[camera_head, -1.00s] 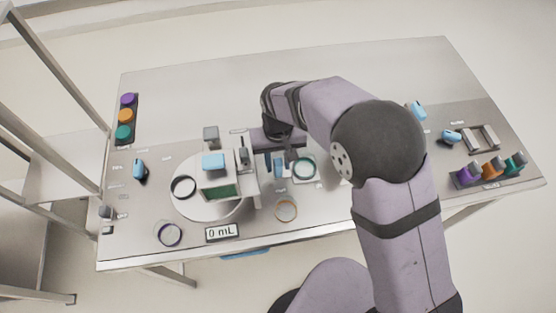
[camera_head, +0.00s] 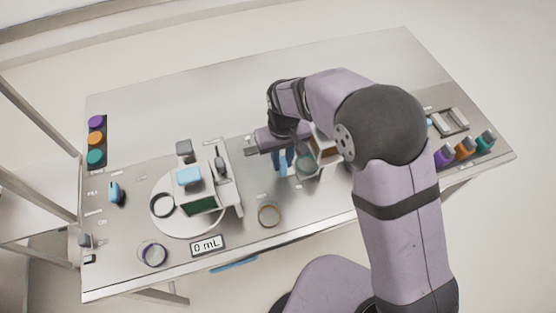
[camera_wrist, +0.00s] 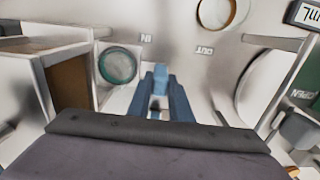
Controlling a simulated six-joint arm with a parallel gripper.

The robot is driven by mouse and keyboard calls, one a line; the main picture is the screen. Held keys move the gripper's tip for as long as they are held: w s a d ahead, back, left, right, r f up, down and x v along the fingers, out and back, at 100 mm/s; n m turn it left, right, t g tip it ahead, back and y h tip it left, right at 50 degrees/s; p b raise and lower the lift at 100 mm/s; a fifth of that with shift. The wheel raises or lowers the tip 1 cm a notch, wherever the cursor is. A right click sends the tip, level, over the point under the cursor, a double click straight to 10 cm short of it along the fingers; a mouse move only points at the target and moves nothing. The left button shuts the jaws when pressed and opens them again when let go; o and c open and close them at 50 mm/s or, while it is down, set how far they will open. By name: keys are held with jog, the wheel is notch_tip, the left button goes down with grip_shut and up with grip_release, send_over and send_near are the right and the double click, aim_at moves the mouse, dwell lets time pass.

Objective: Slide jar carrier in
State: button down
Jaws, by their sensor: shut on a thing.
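The jar carrier (camera_wrist: 120,90) is a pale tray bearing a round jar with a teal ring (camera_wrist: 118,65). In the head view the jar (camera_head: 306,167) shows just right of my gripper (camera_head: 282,160). In the wrist view my gripper (camera_wrist: 160,90) has its blue fingers shut on a blue handle (camera_wrist: 160,76) beside the jar. A box-like housing (camera_head: 325,148) with brown inner walls stands to the right in the head view. The jar is at its open side; how deep the carrier sits is unclear. My arm hides part of the housing.
IN and OUT labels (camera_wrist: 204,50) mark the table. A round white platform (camera_head: 160,228) with a dispenser stands left of my gripper. An amber ring (camera_head: 269,214) lies near the front edge. The back of the table is clear.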

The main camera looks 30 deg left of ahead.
jog(key=c, duration=1.6)
grip_release()
notch_tip(320, 180, up, 7)
jog(key=shift+b, duration=1.15)
jog(key=shift+r, duration=0.25)
